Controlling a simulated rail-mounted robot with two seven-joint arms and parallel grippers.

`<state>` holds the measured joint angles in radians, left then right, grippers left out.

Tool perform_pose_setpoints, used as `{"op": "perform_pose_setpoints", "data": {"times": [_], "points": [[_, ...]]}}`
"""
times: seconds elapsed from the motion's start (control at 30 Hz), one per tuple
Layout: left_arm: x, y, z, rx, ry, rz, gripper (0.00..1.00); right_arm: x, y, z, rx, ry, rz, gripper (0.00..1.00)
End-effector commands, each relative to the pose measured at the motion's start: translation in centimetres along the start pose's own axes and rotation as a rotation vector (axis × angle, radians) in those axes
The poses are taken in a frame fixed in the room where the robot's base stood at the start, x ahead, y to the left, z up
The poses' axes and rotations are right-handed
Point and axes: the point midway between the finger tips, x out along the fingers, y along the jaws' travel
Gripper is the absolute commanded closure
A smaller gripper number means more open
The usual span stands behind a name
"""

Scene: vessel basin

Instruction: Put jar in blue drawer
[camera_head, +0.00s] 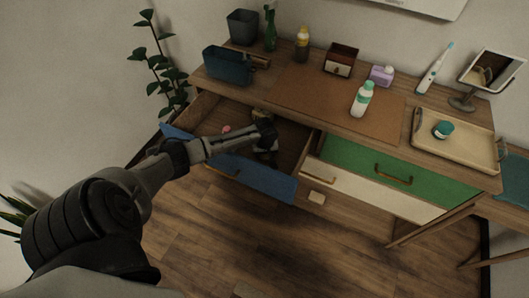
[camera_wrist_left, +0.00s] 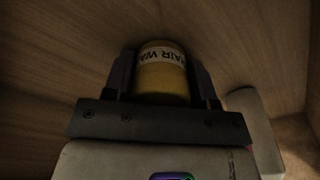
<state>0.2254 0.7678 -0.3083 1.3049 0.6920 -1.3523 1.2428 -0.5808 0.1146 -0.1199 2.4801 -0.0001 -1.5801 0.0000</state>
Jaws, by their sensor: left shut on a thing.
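The blue drawer (camera_head: 250,178) is pulled open on the left side of the desk. My left gripper (camera_head: 265,143) reaches down inside it. In the left wrist view, my left gripper (camera_wrist_left: 162,85) is shut on a yellow jar (camera_wrist_left: 162,78) with a white label reading "HAIR WA…". The jar sits between the two fingers, with the wooden drawer interior around it. Whether the jar touches the drawer bottom I cannot tell. In the head view the arm and gripper hide most of it. My right gripper is not in view.
A small pink thing (camera_head: 226,128) lies in the drawer, left of my gripper. On the desk stand several bottles, a blue bin (camera_head: 228,65), a brown box (camera_head: 341,60) and a tray (camera_head: 470,151) with a teal-lidded container (camera_head: 443,129). A green drawer (camera_head: 390,172) is at right.

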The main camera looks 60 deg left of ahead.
Motion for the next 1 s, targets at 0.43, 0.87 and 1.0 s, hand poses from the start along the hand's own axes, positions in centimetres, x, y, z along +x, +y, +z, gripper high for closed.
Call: {"op": "perform_pose_setpoints", "data": {"times": [0.43, 0.87, 1.0], "points": [[0.1, 0.0, 0.0, 0.0, 0.0, 0.0, 0.23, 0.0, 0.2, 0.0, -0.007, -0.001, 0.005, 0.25], [-4.3, 0.0, -0.1, 0.001, 0.001, 0.002, 0.23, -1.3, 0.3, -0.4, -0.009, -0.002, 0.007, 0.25], [-7.0, 0.0, -0.1, 0.001, 0.001, 0.003, 0.23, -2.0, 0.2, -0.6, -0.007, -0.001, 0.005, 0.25]]}}
